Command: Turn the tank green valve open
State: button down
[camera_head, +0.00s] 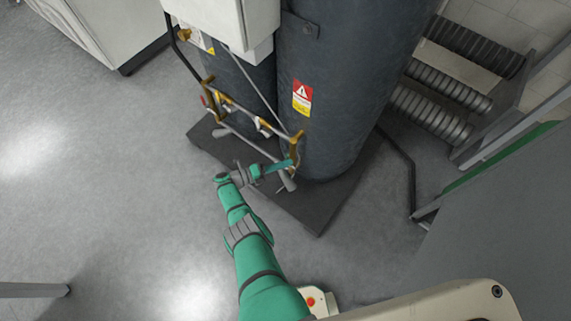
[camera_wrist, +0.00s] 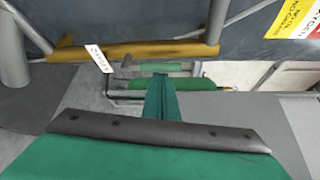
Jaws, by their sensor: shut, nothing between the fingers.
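The dark grey tank (camera_head: 345,75) stands on a black base plate, with brass piping and valves (camera_head: 298,145) along its front. My gripper (camera_head: 288,163) is shut and empty, with its teal fingers beside the right end of this piping. I cannot tell whether they touch it. In the wrist view, the shut fingers (camera_wrist: 160,98) point away from the camera, and a brass pipe (camera_wrist: 140,50) crosses beyond them. A green bar (camera_wrist: 195,84) also shows behind the fingers; I cannot tell whether it is the valve handle. No green valve handle stands out clearly in the head view.
A white tag (camera_wrist: 99,58) hangs near the brass pipe. The black base plate (camera_head: 315,215) lies below my gripper. Ribbed grey cylinders (camera_head: 440,90) and a grey panel (camera_head: 510,215) stand to the right. The grey floor at left (camera_head: 100,160) is open.

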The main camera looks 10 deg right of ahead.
jog(key=shift+w, duration=0.15)
dwell(0.4)
jog(key=s+a, duration=0.5)
jog(key=a, duration=0.3)
jog(key=shift+s, duration=0.2)
dwell(0.5)
